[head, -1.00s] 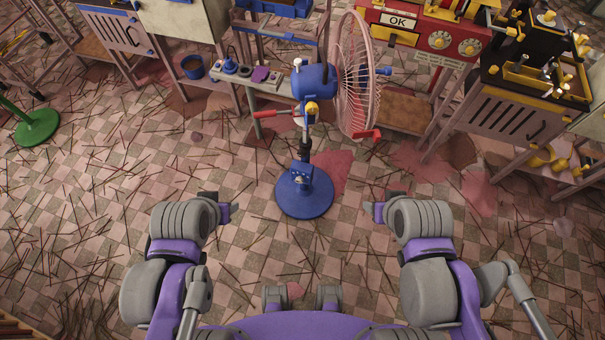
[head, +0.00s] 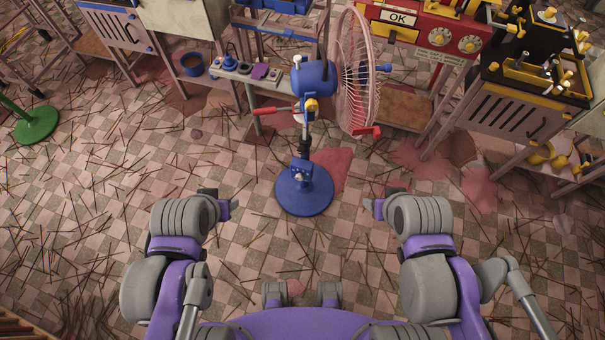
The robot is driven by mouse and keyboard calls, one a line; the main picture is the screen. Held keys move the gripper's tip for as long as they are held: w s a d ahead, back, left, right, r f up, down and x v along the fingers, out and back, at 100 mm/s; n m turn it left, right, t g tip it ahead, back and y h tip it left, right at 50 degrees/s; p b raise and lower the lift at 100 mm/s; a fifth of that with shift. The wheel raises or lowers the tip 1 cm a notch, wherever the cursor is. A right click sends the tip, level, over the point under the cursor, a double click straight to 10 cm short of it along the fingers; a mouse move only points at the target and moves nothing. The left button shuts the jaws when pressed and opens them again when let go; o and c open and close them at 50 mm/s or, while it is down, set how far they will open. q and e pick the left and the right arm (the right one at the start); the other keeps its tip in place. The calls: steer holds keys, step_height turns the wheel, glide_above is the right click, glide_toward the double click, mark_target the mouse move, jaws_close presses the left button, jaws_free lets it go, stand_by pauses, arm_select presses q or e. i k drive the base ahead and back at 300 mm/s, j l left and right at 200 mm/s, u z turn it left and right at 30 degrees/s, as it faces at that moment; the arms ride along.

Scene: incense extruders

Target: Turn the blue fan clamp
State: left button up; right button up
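The fan (head: 318,75) stands upright ahead of me on a round blue base (head: 303,197), with a blue motor housing and a pale wire cage facing right. Below the housing are a yellow clamp-like part (head: 311,105) and a red-ended lever (head: 270,111). A small blue block (head: 301,167) sits low on the pole; I cannot tell for certain which part is the clamp. My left gripper (head: 222,204) and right gripper (head: 371,205) are either side of the base, nearer to me, touching nothing. Their finger openings are too small to judge.
A red and yellow machine with an OK sign (head: 397,18) stands behind the fan at right. A bench with small items (head: 232,68) is behind left. Thin sticks litter the tiled floor, otherwise open between me and the fan.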

mark_target(301, 150)
steer(key=k, duration=1.05)
steer(key=z, duration=0.4)
steer(key=k+z, duration=0.1)
steer(key=z, duration=0.65)
steer(key=k+l+z, duration=0.1)
steer(key=z, duration=2.05)
steer(key=k+j+z, duration=0.1)
steer(key=j, duration=0.25)
steer(key=k+j, duration=0.2)
steer(key=k+j+z, duration=0.15)
steer(key=j, duration=0.3)
steer(key=k+j, duration=0.2)
steer(key=j, duration=0.2)
steer(key=k+j, duration=0.2)
steer(key=j, duration=0.15)
steer(key=k+j, duration=0.2)
steer(key=j, duration=0.2)
steer(key=k+j, duration=0.2)
steer(key=j, duration=0.15)
steer(key=k+j, duration=0.2)
steer(key=j, duration=0.2)
